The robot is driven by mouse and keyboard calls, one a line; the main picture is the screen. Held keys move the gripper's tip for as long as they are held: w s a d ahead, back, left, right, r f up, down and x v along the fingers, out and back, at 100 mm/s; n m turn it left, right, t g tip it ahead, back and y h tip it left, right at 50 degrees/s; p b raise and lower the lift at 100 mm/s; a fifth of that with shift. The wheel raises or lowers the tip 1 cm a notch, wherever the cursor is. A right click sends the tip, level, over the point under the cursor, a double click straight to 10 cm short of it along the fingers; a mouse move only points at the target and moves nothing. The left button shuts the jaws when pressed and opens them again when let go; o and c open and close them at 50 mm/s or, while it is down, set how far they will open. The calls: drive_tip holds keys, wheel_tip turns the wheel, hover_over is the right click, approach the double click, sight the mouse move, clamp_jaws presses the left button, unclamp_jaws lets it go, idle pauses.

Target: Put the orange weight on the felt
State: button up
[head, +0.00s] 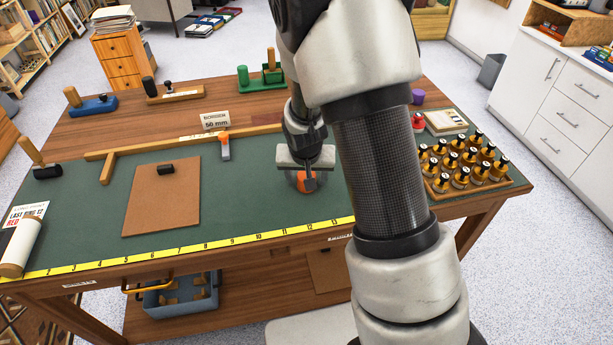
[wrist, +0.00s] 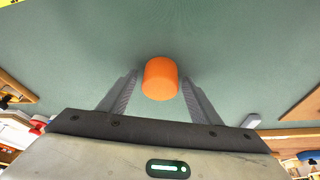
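The orange weight (head: 303,185) is a short cylinder on the green bench top, right of centre in the head view. It also shows in the wrist view (wrist: 160,79), between the two fingers. My gripper (head: 309,181) is low over the weight, with its fingers on either side of it. In the wrist view my gripper (wrist: 160,84) is open, with a gap showing beside the weight. A flat brown sheet (head: 160,208) lies to the left with a small black block (head: 166,169) on it. I cannot tell for sure whether this sheet or the green surface (head: 255,215) is the felt.
A yellow ruler strip (head: 190,250) runs along the front edge. A wooden straightedge (head: 180,142) and an orange-and-grey tool (head: 225,147) lie behind the sheet. A tray of dark-topped bottles (head: 466,185) stands at right. Green surface is clear between sheet and gripper.

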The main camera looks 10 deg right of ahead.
drive_tip(key=shift+r, duration=0.1)
drive_tip(key=shift+r, duration=0.2)
drive_tip(key=s+r+p, duration=0.1)
drive_tip(key=s+r, duration=0.4)
drive_tip(key=r, duration=0.3)
drive_tip(key=s+r+n+y, duration=0.1)
drive_tip(key=s+r, duration=0.3)
drive_tip(key=r, duration=0.3)
drive_tip(key=s+r+p, duration=0.1)
drive_tip(key=s+r, duration=0.4)
drive_tip(key=r, duration=0.3)
drive_tip(key=s+r+n+t, duration=0.1)
drive_tip(key=s+r, duration=0.4)
drive_tip(key=s, duration=0.6)
drive_tip(key=shift+n, duration=0.5)
drive_tip(key=shift+d, duration=0.1)
